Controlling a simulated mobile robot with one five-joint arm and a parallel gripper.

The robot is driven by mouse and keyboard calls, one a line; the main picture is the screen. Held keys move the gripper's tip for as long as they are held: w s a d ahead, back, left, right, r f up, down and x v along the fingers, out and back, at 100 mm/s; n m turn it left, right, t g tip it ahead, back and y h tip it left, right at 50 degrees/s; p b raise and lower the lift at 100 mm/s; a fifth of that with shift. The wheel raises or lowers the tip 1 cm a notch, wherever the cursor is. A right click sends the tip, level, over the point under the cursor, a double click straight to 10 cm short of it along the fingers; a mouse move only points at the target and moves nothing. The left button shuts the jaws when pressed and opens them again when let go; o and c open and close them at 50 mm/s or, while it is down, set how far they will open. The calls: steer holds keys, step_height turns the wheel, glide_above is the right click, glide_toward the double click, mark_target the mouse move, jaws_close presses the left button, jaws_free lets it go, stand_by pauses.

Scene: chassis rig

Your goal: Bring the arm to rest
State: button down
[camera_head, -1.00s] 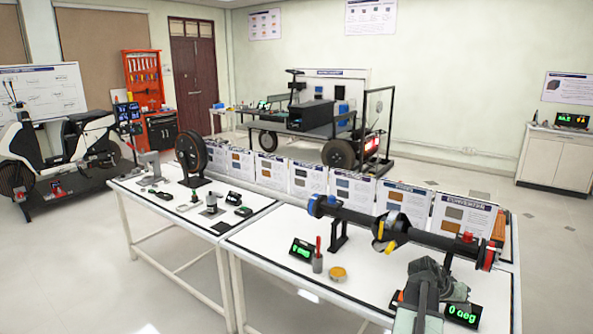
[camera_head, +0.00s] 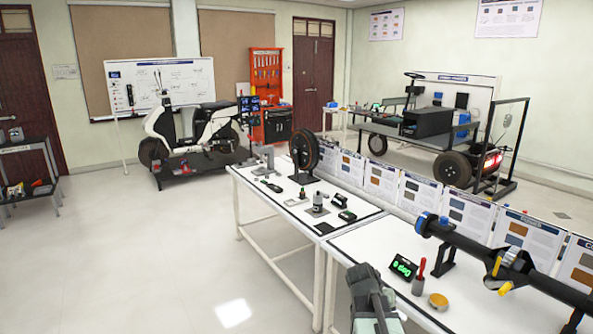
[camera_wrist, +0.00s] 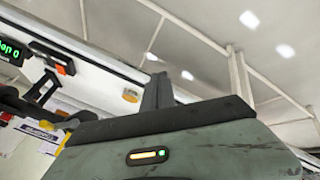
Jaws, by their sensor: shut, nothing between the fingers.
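My arm, grey-green with a dark upper part, shows at the bottom of the head view, beside the near edge of the right-hand workbench (camera_head: 345,243). My gripper (camera_wrist: 158,88) shows in the wrist view as a narrow dark pair of fingers, closed together, with nothing between them. It is clear of the bench items there. The fingertips are hard to make out in the head view.
On the bench are a green-lit display (camera_head: 403,266), a red-handled tool (camera_head: 419,278), a yellow disc (camera_head: 438,300) and a long black axle (camera_head: 500,258). A wheel stand (camera_head: 304,152) is on the left bench. A scooter (camera_head: 190,130) stands behind. Floor at left is open (camera_head: 130,260).

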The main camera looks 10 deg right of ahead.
steer(key=s+a+f+n+g+y, duration=0.1)
steer(key=s+a+n+y, duration=0.1)
steer(key=a, duration=1)
steer(key=s+a+f+n+g+y, duration=0.1)
steer(key=s+a+n+y, duration=0.2)
steer(key=a, duration=1)
steer(key=shift+s+a+n+y+p, duration=0.2)
steer(key=shift+s+n+y+p, duration=0.1)
steer(key=shift+s+p, duration=0.1)
steer(key=shift+d, duration=0.15)
